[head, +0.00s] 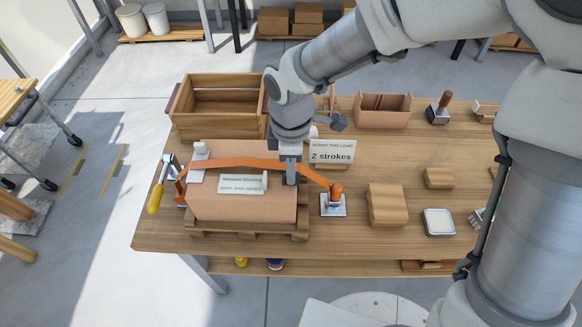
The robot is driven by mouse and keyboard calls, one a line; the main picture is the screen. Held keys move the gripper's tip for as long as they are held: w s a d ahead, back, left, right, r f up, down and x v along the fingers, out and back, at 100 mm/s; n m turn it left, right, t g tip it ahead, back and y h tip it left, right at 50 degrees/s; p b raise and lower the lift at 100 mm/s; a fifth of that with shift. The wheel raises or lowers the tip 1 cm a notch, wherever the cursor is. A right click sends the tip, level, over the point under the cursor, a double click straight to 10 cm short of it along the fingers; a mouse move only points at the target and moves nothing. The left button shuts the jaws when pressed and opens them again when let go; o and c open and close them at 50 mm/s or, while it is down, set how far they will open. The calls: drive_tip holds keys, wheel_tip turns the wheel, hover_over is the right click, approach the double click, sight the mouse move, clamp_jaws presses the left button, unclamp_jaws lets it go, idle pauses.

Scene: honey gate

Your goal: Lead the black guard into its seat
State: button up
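I cannot make out a black guard or its seat in the head view. My gripper (290,172) points down at the right end of a brown box (245,208), close to an orange strap (245,163). The fingertips are small here, and whether they hold anything is unclear. The strap runs over the box, from its left side down to a metal fitting with an orange handle (335,192) at the right. The box stands on a wooden pallet (250,232). A white label (242,185) and small white pieces are on the box.
A sign reading "2 strokes" (332,151) stands behind the strap's right end. An open wooden crate (218,98) is behind the box. A yellow-handled tool (155,197) lies left. Wooden blocks (387,205) and a white-topped tin (438,222) are right. The table's front edge is bare.

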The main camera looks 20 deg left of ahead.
drive_tip(key=shift+o, duration=1.1)
drive_tip(key=shift+r, duration=0.1)
drive_tip(key=shift+r+p, duration=1.5)
drive_tip(key=shift+r, duration=0.15)
drive_tip(key=shift+o, duration=0.4)
drive_tip(key=o, duration=0.5)
drive_tip(key=o, duration=0.5)
